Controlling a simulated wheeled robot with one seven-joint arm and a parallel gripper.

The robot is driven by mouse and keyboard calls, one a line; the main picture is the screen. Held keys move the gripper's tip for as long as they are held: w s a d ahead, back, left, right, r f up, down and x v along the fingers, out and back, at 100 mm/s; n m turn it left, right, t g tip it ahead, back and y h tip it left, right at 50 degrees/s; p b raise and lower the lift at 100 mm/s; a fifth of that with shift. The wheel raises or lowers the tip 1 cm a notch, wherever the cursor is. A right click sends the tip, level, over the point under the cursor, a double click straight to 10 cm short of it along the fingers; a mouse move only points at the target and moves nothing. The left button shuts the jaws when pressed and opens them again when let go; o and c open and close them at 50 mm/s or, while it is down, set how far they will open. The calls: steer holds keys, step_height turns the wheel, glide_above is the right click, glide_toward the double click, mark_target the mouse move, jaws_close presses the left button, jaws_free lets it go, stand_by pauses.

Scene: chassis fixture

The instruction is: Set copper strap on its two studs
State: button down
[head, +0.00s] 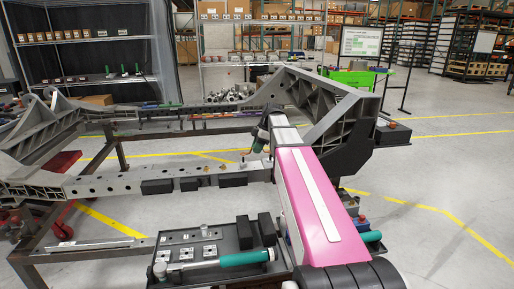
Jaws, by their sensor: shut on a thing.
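My gripper (257,148) is at the far end of my pink arm, close to the grey cross rail (110,184) of the chassis, near the rail's right end. It is small and partly covered by my arm. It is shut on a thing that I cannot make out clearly. I cannot pick out the copper strap for certain. Small brass-coloured fittings (207,168) stand on the rail left of my gripper; I cannot tell whether these are the two studs. Whether the held thing touches the rail is not clear.
A dark tray (190,278) with small plates and a green-handled tool (243,258) stands in front, left of my arm. Black blocks (158,187) sit along the rail's front. A large grey chassis bracket (335,118) rises at the right. Open floor lies to the far right.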

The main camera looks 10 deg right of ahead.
steer(key=shift+f, duration=1.6)
steer(key=shift+f, duration=0.4)
stand_by(0.3)
steer(key=c, duration=0.9)
jaws_free()
steer(key=shift+r, duration=0.1)
steer(key=shift+r, duration=4.45)
